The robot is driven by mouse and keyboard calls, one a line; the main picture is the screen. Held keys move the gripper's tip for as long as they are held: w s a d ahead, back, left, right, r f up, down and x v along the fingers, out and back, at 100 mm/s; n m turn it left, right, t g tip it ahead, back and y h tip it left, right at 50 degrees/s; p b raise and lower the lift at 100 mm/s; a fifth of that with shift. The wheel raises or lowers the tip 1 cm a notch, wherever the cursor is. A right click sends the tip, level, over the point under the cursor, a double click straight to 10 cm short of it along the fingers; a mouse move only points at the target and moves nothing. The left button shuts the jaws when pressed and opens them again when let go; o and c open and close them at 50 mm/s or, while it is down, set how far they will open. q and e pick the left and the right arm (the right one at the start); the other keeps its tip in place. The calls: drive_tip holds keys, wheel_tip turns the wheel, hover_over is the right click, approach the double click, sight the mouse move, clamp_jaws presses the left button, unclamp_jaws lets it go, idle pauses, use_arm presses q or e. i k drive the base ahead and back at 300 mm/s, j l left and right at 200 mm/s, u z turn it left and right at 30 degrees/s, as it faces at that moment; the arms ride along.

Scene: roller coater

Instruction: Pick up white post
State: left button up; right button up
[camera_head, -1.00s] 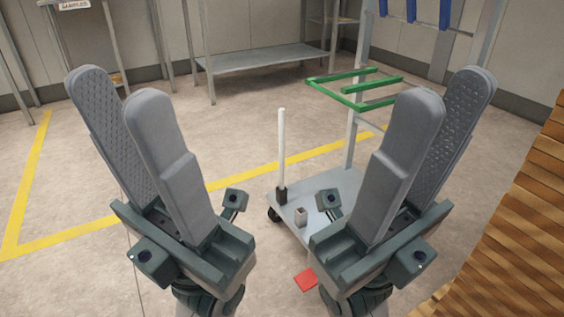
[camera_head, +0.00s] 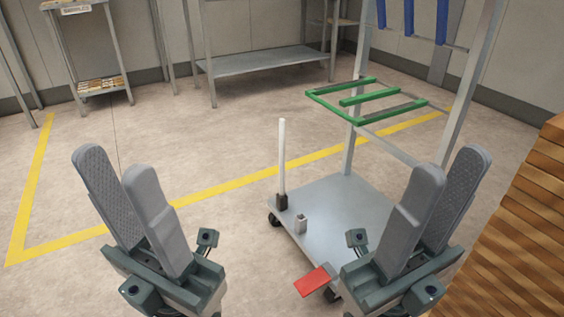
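The white post (camera_head: 282,157) stands upright in a dark socket (camera_head: 282,201) at the left corner of a grey wheeled cart (camera_head: 340,215). A second, empty-looking short metal socket (camera_head: 300,223) sits on the cart near it. My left gripper (camera_head: 112,165) is open and empty, left of the post and apart from it. My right gripper (camera_head: 450,170) is open and empty, right of the post, in front of the cart's right part. Both grippers point up and away, and neither touches the post.
The cart carries an upright frame with green bars (camera_head: 365,98) and blue bars (camera_head: 409,18). A red pedal-like plate (camera_head: 313,281) sticks out at its front. Stacked wooden boards (camera_head: 520,240) stand at the right. A grey metal table (camera_head: 265,59) is at the back. Floor at left is clear.

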sight(281, 122)
drive_tip(key=i+j, duration=0.45)
drive_tip(key=i, duration=0.2)
drive_tip(key=i+j, duration=0.4)
drive_tip(key=i, duration=0.2)
drive_tip(key=z, duration=1.35)
